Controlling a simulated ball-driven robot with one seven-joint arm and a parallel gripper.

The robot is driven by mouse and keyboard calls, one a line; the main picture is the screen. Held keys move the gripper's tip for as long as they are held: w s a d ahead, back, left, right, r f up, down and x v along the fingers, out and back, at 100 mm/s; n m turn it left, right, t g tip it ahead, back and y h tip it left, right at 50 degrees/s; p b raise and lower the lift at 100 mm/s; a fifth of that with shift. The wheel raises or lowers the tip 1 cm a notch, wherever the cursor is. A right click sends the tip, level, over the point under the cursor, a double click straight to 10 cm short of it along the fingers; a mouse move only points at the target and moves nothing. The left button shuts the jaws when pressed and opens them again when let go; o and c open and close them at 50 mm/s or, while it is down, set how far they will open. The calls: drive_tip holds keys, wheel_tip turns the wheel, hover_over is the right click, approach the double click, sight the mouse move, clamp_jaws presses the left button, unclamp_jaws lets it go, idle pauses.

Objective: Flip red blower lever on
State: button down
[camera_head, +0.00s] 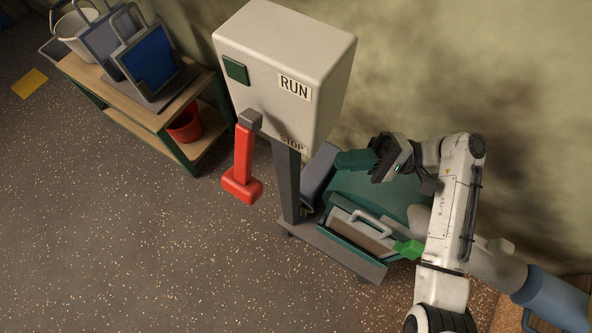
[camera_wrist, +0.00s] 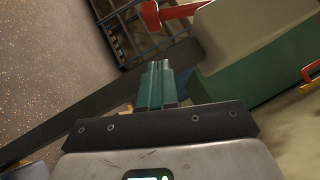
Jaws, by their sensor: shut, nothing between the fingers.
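The red lever (camera_head: 243,165) hangs down from a pivot on the front of the grey control box (camera_head: 270,70). Its thick red grip is at the low end. The box has a RUN label (camera_head: 295,87) high and a STOP label (camera_head: 292,143) low. My gripper (camera_head: 340,160) is to the right of the box's lower end, apart from the lever. Its teal fingers (camera_wrist: 158,80) are together and empty in the wrist view. Part of the red lever (camera_wrist: 178,12) shows at the top of the wrist view, beyond the fingers, beside the pale box (camera_wrist: 245,30).
A dark post (camera_head: 287,185) holds up the box. Below my gripper is a teal machine housing (camera_head: 395,195) with a grey-handled drawer (camera_head: 360,230). A bench (camera_head: 140,105) with a bucket and blue panels stands at the left. The floor in front of the lever is clear.

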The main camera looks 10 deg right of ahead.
approach(259, 181)
drive_tip(key=w+a, duration=0.3)
drive_tip(key=a, duration=0.1)
drive_tip(key=shift+s+a+r+p, duration=0.2)
drive_tip(key=shift+s+a, duration=0.2)
drive_tip(key=shift+s, duration=0.4)
drive_tip(key=shift+s+a+r+p, duration=0.15)
drive_tip(key=shift+s+a+r, duration=0.2)
drive_tip(key=shift+s, duration=0.4)
drive_tip(key=shift+a+f, duration=0.1)
